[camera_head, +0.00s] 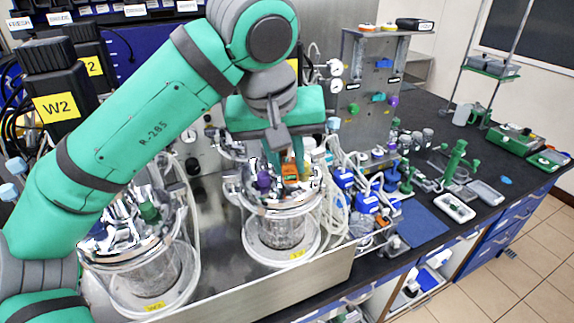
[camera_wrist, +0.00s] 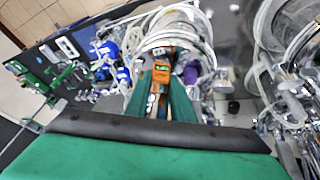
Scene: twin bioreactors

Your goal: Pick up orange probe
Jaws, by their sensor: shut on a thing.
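The orange probe (camera_head: 290,172) is at the top of the right-hand bioreactor (camera_head: 281,234), among its metal lid fittings. It also shows in the wrist view (camera_wrist: 161,75) as an orange block with a small greenish face. My gripper (camera_head: 286,160) comes down over the lid from above. Its green fingers, seen in the wrist view (camera_wrist: 161,105), are shut on the probe, one on each side. The lower part of the probe is hidden by the fingers and the fittings. I cannot tell whether the probe still sits in its port.
A purple-capped fitting (camera_head: 264,181) stands close left of the probe. White tubes (camera_head: 336,185) loop on the right side. A second bioreactor (camera_head: 150,265) stands left, under my arm. A metal tray wall (camera_head: 290,290) runs along the front. Blue-bodied devices (camera_head: 367,200) stand to the right.

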